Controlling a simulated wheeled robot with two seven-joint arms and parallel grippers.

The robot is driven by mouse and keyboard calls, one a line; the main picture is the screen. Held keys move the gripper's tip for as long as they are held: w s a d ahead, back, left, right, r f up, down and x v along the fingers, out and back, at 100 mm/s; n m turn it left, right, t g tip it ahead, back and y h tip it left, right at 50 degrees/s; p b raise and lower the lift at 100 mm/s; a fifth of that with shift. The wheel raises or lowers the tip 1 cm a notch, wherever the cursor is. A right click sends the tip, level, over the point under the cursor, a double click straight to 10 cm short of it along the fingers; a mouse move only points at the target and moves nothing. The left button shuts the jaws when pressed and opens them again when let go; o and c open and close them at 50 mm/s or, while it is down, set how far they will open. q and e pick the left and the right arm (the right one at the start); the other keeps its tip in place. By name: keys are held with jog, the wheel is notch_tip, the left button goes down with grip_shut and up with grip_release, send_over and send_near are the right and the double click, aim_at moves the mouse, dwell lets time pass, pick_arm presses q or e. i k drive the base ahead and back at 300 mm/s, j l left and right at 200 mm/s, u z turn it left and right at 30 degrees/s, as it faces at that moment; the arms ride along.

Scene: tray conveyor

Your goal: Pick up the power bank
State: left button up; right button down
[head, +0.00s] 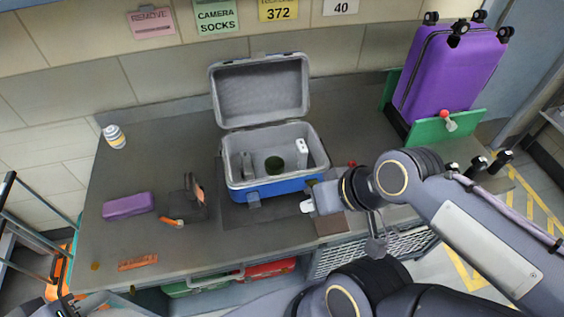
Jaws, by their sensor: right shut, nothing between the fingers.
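I cannot tell for sure which thing is the power bank; a small white upright block (302,152) stands inside the open cooler (232,177), at its right side. A dark green round thing (274,165) and a grey item (247,166) are also in the cooler. My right gripper (307,206) is shut and empty, just outside the cooler's front right corner, low and apart from the white block. My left gripper (66,297) shows only partly at the bottom left edge, and its fingers are too unclear to read.
On the worktop (190,245) left of the cooler are a purple case (128,205), a black holder (186,203), an orange strip (138,262) and a striped can (114,136). A purple suitcase (445,75) stands at right behind a green panel (470,124). The cooler's lid is raised.

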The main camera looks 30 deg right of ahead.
aim_at(301, 150)
jog(key=u, duration=0.3)
jog(key=l+u, duration=0.25)
jog(key=u, duration=0.15)
jog(key=k+l+u, duration=0.15)
jog(key=u, duration=0.25)
jog(key=k+l+u, duration=0.15)
jog(key=u, duration=0.25)
jog(key=k+l+u, duration=0.15)
jog(key=k+l, duration=0.2)
jog(key=k+l+u, duration=0.2)
jog(key=k, duration=0.3)
jog(key=k+l+u, duration=0.15)
jog(key=k+l, duration=0.2)
jog(key=k, duration=0.1)
